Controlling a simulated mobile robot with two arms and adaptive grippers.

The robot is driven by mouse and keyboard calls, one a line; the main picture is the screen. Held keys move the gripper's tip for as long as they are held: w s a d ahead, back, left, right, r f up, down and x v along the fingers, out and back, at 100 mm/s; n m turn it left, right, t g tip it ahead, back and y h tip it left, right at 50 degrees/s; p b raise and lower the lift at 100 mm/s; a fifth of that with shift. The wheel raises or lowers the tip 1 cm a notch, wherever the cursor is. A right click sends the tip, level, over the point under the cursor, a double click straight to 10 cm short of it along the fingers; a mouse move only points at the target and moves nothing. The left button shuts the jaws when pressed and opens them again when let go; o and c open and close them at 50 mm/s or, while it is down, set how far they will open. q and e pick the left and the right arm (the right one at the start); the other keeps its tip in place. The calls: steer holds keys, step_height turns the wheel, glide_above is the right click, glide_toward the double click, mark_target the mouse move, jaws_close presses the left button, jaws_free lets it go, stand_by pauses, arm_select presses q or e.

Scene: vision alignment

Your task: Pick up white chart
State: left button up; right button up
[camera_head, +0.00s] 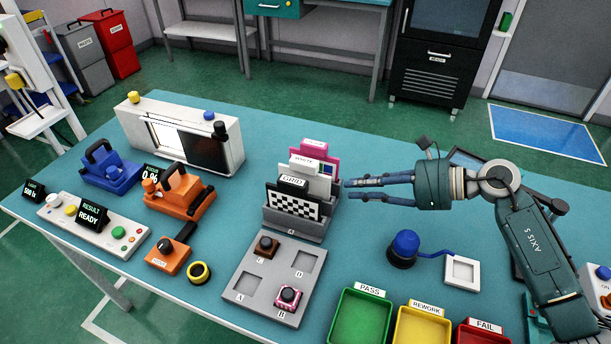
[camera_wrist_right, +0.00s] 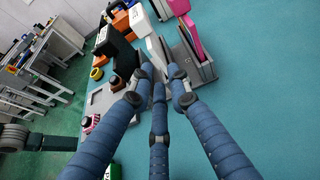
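The white chart (camera_head: 303,162), labelled WHITE, stands upright in a grey rack (camera_head: 296,227). It is between the black-framed GRID chart (camera_head: 294,205) in front and a pink-framed chart (camera_head: 322,150) behind, so most of its face is hidden. My right gripper (camera_head: 348,189) reaches in from the right; its fingers are apart, with nothing between them, just right of the rack. In the right wrist view, the white chart (camera_wrist_right: 145,24) shows beyond the fingertips (camera_wrist_right: 157,80), beside the pink-framed chart (camera_wrist_right: 189,32). My left gripper is not in view.
A grey fixture plate (camera_head: 264,279) with lettered slots lies in front of the rack. A blue dome button (camera_head: 405,244) and PASS (camera_head: 360,318), REWORK (camera_head: 421,328) and FAIL bins sit nearer. Orange (camera_head: 178,192) and blue devices stand left.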

mark_target(315, 186)
steer(key=shift+r+p+x, duration=0.15)
steer(key=shift+p+x, duration=0.05)
steer(key=shift+x, duration=2.3)
steer(key=shift+r+p+x, duration=0.15)
steer(key=shift+x, duration=2.35)
steer(key=shift+s+a, duration=0.2)
jaws_close()
